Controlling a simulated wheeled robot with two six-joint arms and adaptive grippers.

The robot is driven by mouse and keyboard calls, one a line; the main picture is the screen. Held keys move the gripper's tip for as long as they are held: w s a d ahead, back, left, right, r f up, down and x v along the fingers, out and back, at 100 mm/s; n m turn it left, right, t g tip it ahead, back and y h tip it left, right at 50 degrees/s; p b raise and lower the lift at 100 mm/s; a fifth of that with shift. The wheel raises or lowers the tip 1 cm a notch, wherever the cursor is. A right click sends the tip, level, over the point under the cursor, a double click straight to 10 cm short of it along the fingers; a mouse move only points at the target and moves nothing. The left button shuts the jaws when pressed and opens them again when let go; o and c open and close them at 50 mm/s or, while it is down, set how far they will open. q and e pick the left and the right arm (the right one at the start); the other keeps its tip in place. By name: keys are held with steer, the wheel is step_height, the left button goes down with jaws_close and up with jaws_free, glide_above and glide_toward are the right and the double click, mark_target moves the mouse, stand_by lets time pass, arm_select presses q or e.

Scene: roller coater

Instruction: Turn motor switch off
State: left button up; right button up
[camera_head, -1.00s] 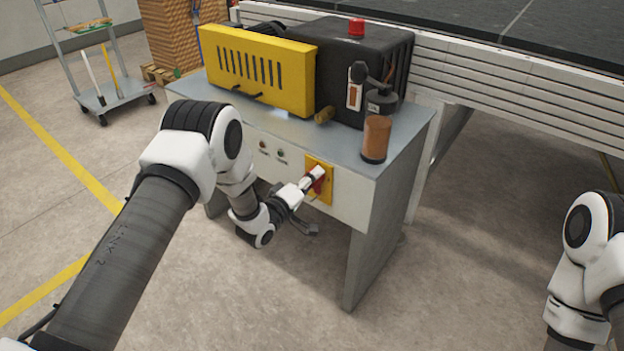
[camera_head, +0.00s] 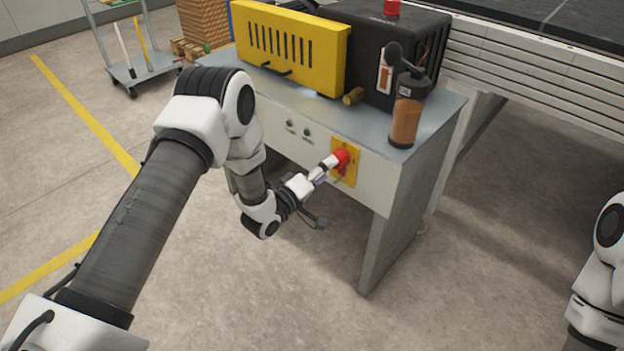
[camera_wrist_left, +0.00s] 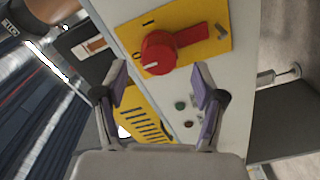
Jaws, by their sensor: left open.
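The motor switch is a red rotary knob (camera_head: 341,158) on a yellow plate (camera_head: 351,173), on the front panel of a grey machine table. In the left wrist view the red knob (camera_wrist_left: 160,54) has a handle pointing right across the yellow plate (camera_wrist_left: 212,16), which bears an "I" mark near its upper left. My left gripper (camera_head: 326,170) is at the left of the knob in the head view. In the left wrist view its two fingers (camera_wrist_left: 160,82) are spread apart and empty, with the knob just beyond them. My right gripper is out of view; only part of that arm shows.
A green and a red small button (camera_wrist_left: 181,105) sit on the panel near the switch. On the tabletop stand a yellow slotted cover (camera_head: 290,48), a black housing (camera_head: 425,45) and an orange-brown container (camera_head: 404,122). Floor is free in front.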

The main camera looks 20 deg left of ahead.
arm_select(q)
steer(key=v, duration=0.7)
steer(key=s+d+f+m+g+y, duration=0.1)
steer(key=s+d+f+g, duration=0.1)
steer(key=s+f+g, duration=0.35)
steer(key=s+d+f+m+g+y, duration=0.1)
steer(key=s+d+f+g, duration=0.1)
steer(key=s+f, duration=0.6)
steer(key=s+a+f+m+g+y, duration=0.25)
steer(key=s+g, duration=0.25)
steer(key=s, duration=0.6)
steer(key=s+a+f+m+g+y, duration=0.2)
steer(key=s+f+m+g, duration=0.25)
steer(key=s, duration=0.55)
step_height(320, 180, up, 22)
steer(key=p, duration=2.2)
